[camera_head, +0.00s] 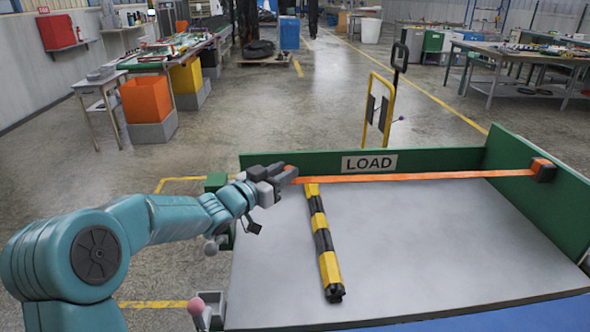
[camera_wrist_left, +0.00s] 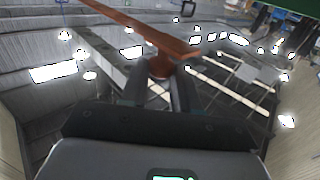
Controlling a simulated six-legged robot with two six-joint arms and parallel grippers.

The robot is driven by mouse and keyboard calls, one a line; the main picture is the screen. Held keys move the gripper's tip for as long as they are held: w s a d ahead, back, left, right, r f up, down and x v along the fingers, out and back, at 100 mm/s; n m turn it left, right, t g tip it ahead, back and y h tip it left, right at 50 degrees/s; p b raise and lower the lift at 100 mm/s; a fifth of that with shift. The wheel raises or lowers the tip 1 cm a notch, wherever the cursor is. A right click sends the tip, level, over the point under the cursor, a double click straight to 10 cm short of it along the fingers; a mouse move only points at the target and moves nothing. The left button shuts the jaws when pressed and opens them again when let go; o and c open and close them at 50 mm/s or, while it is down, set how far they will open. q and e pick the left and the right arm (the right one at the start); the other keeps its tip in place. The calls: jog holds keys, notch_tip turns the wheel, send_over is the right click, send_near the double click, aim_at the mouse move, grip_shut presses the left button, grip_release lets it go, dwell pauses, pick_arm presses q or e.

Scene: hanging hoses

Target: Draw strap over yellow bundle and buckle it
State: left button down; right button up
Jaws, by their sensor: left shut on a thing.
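An orange strap (camera_head: 420,177) runs taut from a dark anchor block (camera_head: 543,170) on the right green wall to my left gripper (camera_head: 288,174). My left gripper is shut on the strap's end, above the far left part of the load bed (camera_head: 420,250). In the left wrist view the orange strap (camera_wrist_left: 150,36) leads away from the gripper's fingertips (camera_wrist_left: 158,78). The yellow-and-black bundle (camera_head: 322,240) lies lengthwise on the bed. The strap crosses the picture at its far end; I cannot tell whether they touch. My right gripper is not in view.
A green back board with a LOAD sign (camera_head: 369,163) edges the bed. A green block (camera_head: 216,182) is at the bed's left side, beside my left forearm. A pink-knobbed lever (camera_head: 196,306) stands at the front left. The bed right of the bundle is clear.

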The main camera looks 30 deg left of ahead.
pick_arm(q)
jog(key=s+a, duration=0.2)
jog(key=a, duration=0.1)
jog(key=shift+s+a+r+p, duration=0.1)
jog(key=shift+a+r+p, duration=0.1)
jog(key=shift+a+p, duration=0.15)
jog(key=c, duration=0.9)
grip_release()
jog(key=shift+d+f, duration=0.1)
jog(key=shift+o, duration=0.2)
notch_tip(320, 180, up, 20)
jog(key=p, duration=0.7)
jog(key=shift+c, duration=0.2)
